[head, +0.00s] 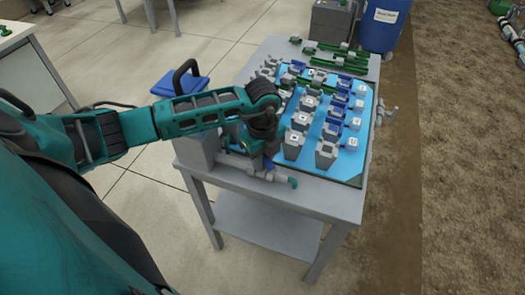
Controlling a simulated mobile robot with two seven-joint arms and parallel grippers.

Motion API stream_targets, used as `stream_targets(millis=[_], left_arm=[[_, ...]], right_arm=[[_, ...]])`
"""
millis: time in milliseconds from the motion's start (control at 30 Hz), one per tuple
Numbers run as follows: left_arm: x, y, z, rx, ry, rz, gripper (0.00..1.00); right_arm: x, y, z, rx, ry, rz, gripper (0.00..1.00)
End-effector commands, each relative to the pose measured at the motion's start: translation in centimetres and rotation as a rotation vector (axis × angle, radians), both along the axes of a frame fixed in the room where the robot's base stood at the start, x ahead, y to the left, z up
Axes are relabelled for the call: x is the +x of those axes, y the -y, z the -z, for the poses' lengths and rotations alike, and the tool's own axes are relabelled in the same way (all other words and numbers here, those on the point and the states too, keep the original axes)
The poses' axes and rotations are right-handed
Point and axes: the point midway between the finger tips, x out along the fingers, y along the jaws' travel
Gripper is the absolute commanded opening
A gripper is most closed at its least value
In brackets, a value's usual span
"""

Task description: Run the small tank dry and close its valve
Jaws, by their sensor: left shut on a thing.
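My left arm reaches in from the left over the grey table. My left gripper (262,160) points down at the table's near edge and is shut on what looks like the blue valve handle (268,164). The handle is mostly hidden by the gripper. The grey valve pipe (279,176) runs under it along the edge and ends in a green outlet (293,182). A grey box, perhaps the small tank (195,147), stands beside it at the table's left corner, partly behind my arm. Its liquid level cannot be seen. My right gripper is out of view.
A blue tray (350,166) holds several grey blocks, some with blue or white parts. Green rails (340,52) lie at the far end. Another tap (388,113) sticks out on the right edge. A blue barrel (380,28) and grey canister (332,22) stand behind.

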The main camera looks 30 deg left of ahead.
Motion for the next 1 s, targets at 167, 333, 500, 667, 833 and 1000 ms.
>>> stream_targets(millis=[167, 333, 500, 667, 833, 1000], left_arm=[[-0.05, 0.05, -0.02, -0.002, -0.002, -0.256, 0.0], [-0.01, 0.01, 0.03, -0.001, 0.0, -0.496, 0.0], [0.02, -0.02, -0.01, 0.0, 0.0, -0.658, 0.0], [0.02, -0.06, -0.02, 0.001, 0.0, -0.688, 0.0], [0.02, -0.06, -0.02, 0.001, 0.0, -0.686, 0.33], [0.01, -0.04, -0.01, 0.001, 0.0, -0.683, 0.5]], right_arm=[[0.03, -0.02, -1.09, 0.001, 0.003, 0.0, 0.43], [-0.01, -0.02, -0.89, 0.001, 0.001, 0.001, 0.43], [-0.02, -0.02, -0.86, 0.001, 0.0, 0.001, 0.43], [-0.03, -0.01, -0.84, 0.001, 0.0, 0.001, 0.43], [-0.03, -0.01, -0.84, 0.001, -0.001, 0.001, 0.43], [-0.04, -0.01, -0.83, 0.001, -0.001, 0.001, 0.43]])
